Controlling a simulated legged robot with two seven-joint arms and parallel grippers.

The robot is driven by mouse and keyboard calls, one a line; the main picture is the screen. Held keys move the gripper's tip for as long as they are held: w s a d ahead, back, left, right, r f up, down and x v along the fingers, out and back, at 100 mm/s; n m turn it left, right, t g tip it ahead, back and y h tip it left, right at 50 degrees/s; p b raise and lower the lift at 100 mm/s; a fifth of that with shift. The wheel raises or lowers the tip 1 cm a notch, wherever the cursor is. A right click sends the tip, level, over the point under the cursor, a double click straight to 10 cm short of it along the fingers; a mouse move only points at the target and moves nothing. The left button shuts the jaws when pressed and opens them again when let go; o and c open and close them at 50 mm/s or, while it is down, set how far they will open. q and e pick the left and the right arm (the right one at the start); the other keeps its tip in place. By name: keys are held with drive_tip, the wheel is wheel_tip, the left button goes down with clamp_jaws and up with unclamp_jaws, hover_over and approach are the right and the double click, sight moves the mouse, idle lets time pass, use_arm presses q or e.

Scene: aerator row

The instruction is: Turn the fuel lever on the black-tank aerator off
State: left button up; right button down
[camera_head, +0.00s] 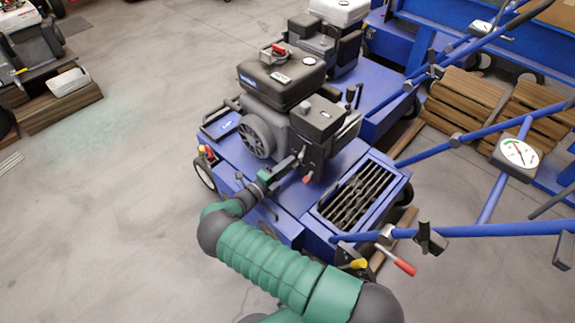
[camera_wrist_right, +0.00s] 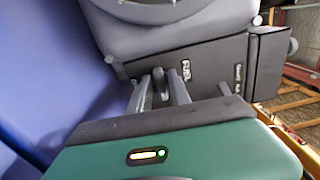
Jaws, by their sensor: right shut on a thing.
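The black-tank aerator stands in the middle of the head view, with a blue deck and a black tank (camera_head: 282,76) on its grey engine. My right gripper (camera_head: 298,160) reaches the near side of that engine, below the tank. In the right wrist view a FUEL label (camera_wrist_right: 187,65) is on the dark engine housing. Beside the label, the small dark fuel lever (camera_wrist_right: 158,78) sits between the two grey fingers of my right gripper (camera_wrist_right: 160,90), which are shut on it. Which way the lever points is hard to tell. My left gripper is not in view.
An aerator with a white tank (camera_head: 340,10) stands just behind. Blue handlebars (camera_head: 470,232), one with a round gauge (camera_head: 519,152), cross the right side. Wooden pallets (camera_head: 466,100) lie at the right. The grey floor at left is mostly clear.

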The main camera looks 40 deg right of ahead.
drive_tip(key=shift+w+n, duration=0.1)
drive_tip(key=shift+n, duration=0.2)
drive_tip(key=c, duration=1.5)
unclamp_jaws()
drive_tip(key=shift+d, duration=0.1)
drive_tip(key=shift+o, duration=0.2)
drive_tip(key=shift+f, duration=0.15)
